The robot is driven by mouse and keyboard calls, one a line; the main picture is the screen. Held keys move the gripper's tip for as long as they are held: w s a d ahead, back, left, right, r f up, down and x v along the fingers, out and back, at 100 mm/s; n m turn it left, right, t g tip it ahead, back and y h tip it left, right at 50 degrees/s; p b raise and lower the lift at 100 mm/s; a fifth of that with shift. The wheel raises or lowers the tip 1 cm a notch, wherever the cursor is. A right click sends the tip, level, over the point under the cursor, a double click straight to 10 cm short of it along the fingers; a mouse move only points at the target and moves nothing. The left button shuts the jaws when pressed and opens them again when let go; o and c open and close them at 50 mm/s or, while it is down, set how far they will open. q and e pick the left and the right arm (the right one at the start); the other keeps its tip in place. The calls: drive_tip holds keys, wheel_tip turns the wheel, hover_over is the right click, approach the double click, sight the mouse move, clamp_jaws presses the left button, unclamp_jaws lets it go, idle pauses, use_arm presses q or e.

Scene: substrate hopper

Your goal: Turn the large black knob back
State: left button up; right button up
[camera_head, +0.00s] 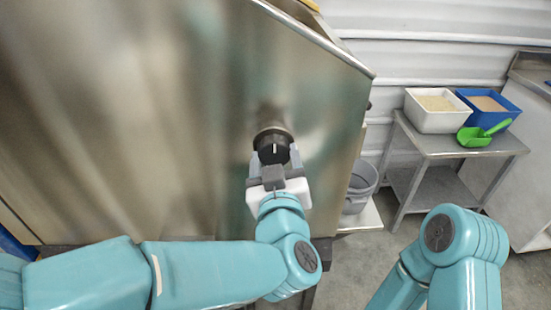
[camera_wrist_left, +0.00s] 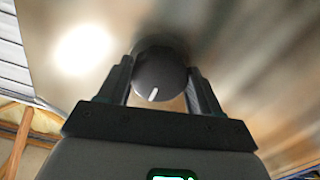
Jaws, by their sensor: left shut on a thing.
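The large black knob (camera_head: 273,148) sticks out from the front of the shiny metal hopper (camera_head: 200,110). It has a white pointer line on its face, which points roughly straight up in the head view. In the left wrist view the knob (camera_wrist_left: 158,76) sits between the two fingers, with its white line toward the lower left of its face. My left gripper (camera_head: 273,160) is shut on the knob, one finger on each side. My right arm (camera_head: 450,250) shows at the lower right, but its gripper is out of view.
A metal table (camera_head: 440,145) at the right holds a white bin (camera_head: 432,119) and a blue bin (camera_head: 509,111) of grainy material, with a green scoop (camera_head: 480,135). A grey bucket (camera_head: 361,185) stands beside the hopper. Open floor shows between bucket and table.

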use_arm(q)
drive_tip(key=shift+f+n+b, duration=0.1)
drive_tip(key=shift+n+b, duration=0.6)
drive_tip(key=shift+b, duration=0.05)
drive_tip(key=n+b, duration=0.2)
drive_tip(key=n, duration=0.1)
drive_tip(key=shift+d+b, duration=0.1)
drive_tip(key=shift+b, duration=0.3)
drive_tip(key=n+b, duration=0.2)
drive_tip(key=n, duration=0.1)
drive_tip(key=shift+n, duration=0.3)
drive_tip(key=shift+r+n+b, duration=0.3)
drive_tip(key=shift+n+b, duration=0.5)
drive_tip(key=shift+n, duration=0.2)
drive_tip(key=shift+r, duration=0.1)
